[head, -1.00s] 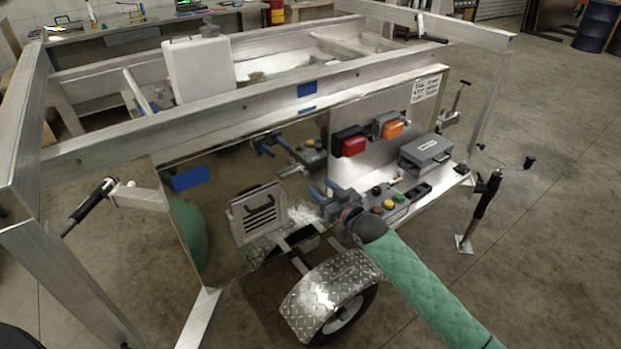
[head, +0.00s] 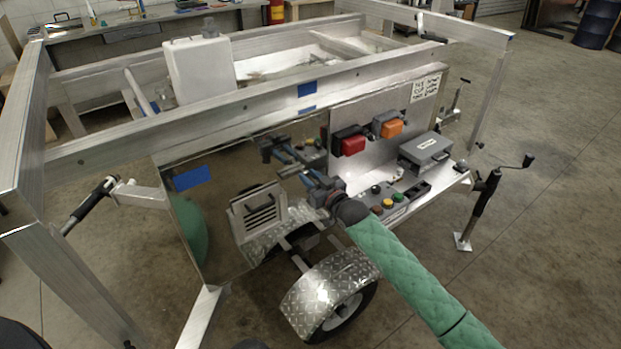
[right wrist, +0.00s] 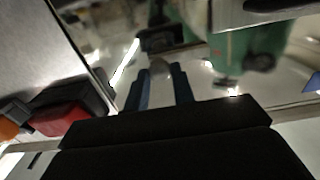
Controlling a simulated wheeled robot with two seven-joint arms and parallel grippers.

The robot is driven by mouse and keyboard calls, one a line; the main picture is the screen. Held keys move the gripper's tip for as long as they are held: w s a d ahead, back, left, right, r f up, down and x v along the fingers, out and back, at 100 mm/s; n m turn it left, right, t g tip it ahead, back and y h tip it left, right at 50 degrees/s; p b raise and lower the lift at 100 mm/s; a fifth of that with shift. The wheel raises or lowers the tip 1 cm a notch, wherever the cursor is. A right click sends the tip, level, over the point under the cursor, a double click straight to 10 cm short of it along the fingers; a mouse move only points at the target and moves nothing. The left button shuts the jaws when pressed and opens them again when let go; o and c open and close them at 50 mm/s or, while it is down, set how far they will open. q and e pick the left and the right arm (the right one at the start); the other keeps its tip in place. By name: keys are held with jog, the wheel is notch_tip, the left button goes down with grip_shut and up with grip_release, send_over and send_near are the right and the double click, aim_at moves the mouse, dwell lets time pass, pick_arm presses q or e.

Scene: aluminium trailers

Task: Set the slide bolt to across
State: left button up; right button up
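My right gripper (head: 300,172) reaches from the lower right toward the mirror-like side panel (head: 225,165) of the trailer, which reflects it. Its two blue fingers stand apart; they also show in the right wrist view (right wrist: 160,84). A small pale rounded thing (right wrist: 160,66) shows between the fingertips there, blurred. I cannot tell whether it is part of the slide bolt or a reflection, or whether the fingers touch it. I cannot make out the slide bolt clearly in the head view; the gripper may hide it. My left gripper is not in view.
Right of the gripper are a red box (head: 352,142), an orange box (head: 391,128), a grey case (head: 425,151) and a button box (head: 388,203). A louvred vent (head: 260,212) is to the left. The wheel's tread-plate fender (head: 325,285) is below. Floor at right is mostly clear.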

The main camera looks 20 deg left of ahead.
aim_at(286, 176)
grip_shut()
jog(key=s+a, duration=0.1)
jog(key=s+a+p, duration=0.1)
jog(key=s, duration=0.1)
jog(key=shift+s+a, duration=0.25)
jog(key=shift+a, duration=0.15)
jog(key=shift+s+a, duration=0.2)
jog(key=shift+s, duration=0.1)
jog(key=o, duration=0.6)
grip_release()
jog(key=shift+o, duration=1.3)
jog(key=shift+s+a, duration=0.1)
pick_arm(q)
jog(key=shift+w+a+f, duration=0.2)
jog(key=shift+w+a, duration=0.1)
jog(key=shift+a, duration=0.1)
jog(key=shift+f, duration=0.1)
